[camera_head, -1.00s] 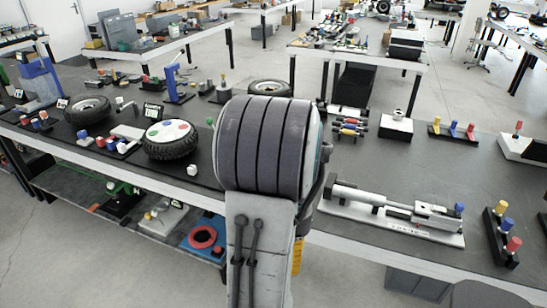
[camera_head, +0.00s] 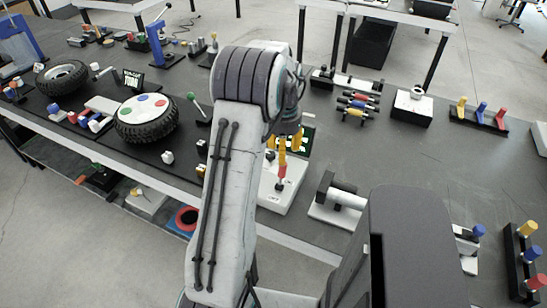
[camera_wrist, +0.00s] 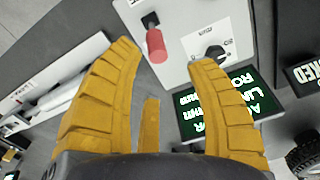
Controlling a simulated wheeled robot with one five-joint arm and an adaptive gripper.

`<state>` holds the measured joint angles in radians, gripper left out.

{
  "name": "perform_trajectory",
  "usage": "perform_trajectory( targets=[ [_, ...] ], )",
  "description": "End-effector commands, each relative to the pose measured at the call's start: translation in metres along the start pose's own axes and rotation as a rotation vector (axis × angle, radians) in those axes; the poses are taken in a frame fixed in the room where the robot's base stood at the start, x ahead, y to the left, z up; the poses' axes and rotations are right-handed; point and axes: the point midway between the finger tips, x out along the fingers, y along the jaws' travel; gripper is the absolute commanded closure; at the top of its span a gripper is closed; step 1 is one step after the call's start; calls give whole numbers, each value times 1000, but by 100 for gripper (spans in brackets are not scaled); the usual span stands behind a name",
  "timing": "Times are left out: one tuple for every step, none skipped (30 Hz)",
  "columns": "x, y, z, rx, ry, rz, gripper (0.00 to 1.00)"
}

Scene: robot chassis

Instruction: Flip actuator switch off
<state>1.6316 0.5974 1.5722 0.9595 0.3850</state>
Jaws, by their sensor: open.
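A white control box (camera_head: 272,201) stands near the table's front edge in the head view. In the wrist view the box (camera_wrist: 180,22) carries a red-tipped switch lever (camera_wrist: 156,46) and a dark round knob (camera_wrist: 214,53). The red tip also shows in the head view (camera_head: 281,171). A dark screen (camera_wrist: 240,104) with bright letters lies beside the box. My gripper (camera_wrist: 160,62) has yellow fingers, is open and empty, and is above the box. The red tip lies between the fingertips in the wrist picture; contact cannot be told.
A wheel with coloured discs (camera_head: 146,117) lies to the left. Coloured pegs on a black base (camera_head: 524,258) stand at the right.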

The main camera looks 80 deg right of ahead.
Motion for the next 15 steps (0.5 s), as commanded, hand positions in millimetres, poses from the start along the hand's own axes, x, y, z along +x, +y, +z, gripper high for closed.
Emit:
perform_trajectory(
  targets=[
    [-1, 0, 0, 23, 0, 0, 50],
    [-1, 0, 0, 38, -2, 1, 50],
    [0, 0, 1, 55, -4, 2, 50],
    [0, 0, 1, 69, -5, 2, 50],
    [0, 0, 1, 81, -6, 3, 50],
    [0, 1, 2, 99, -7, 3, 50],
    [0, 1, 2, 110, -8, 4, 50],
    [0, 1, 2, 122, -9, 4, 50],
    [0, 1, 2, 137, -10, 5, 50],
    [0, 1, 3, 146, -10, 5, 50],
    [0, 1, 3, 156, -11, 5, 50],
    [1, 1, 3, 167, -12, 6, 50],
    [2, 1, 3, 174, -12, 6, 50],
    [3, 1, 3, 180, -12, 6, 50],
    [6, 1, 3, 187, -13, 7, 50]
  ],
)
